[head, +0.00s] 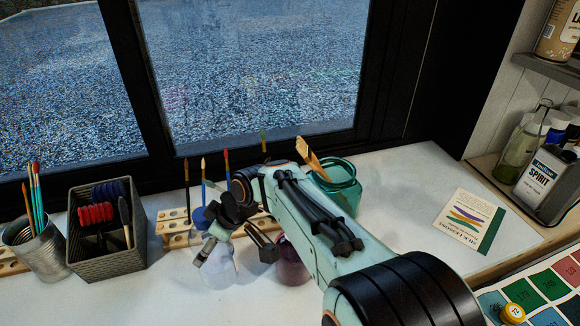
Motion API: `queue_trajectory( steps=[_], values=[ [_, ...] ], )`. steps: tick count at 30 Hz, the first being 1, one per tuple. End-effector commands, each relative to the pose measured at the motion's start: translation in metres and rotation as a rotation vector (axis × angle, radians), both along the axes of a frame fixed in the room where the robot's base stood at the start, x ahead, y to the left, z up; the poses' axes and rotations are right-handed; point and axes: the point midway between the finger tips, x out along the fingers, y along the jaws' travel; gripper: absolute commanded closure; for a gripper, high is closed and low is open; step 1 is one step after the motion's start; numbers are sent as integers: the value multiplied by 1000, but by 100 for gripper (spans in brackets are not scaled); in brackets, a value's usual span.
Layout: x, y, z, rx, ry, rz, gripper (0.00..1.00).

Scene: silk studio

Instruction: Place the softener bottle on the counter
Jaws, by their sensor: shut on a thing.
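My gripper (236,238) is low over the white counter (190,298), left of the middle of the head view. It is shut on a pale, whitish bottle (219,268), apparently the softener bottle. The bottle's upper part is mostly covered by the dark fingers, and no label can be read. Its body is at or just above the counter; I cannot tell whether its base touches. My arm reaches in from the lower right and hides part of the counter.
A purple jar (291,268) is just right of the gripper. A wooden brush rack (176,232), grey basket (107,262) and metal cup (40,252) are left. A green pot (345,190) stands behind my arm. A booklet (470,222) and spirit can (545,182) are right.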

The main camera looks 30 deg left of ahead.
Motion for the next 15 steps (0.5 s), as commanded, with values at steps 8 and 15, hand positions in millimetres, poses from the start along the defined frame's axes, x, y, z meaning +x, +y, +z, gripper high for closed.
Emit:
queue_trajectory(
  steps=[8,15],
  values=[
    [9,15,-21,1,0,1,61],
    [9,16,-51,2,0,1,61]
  ],
)
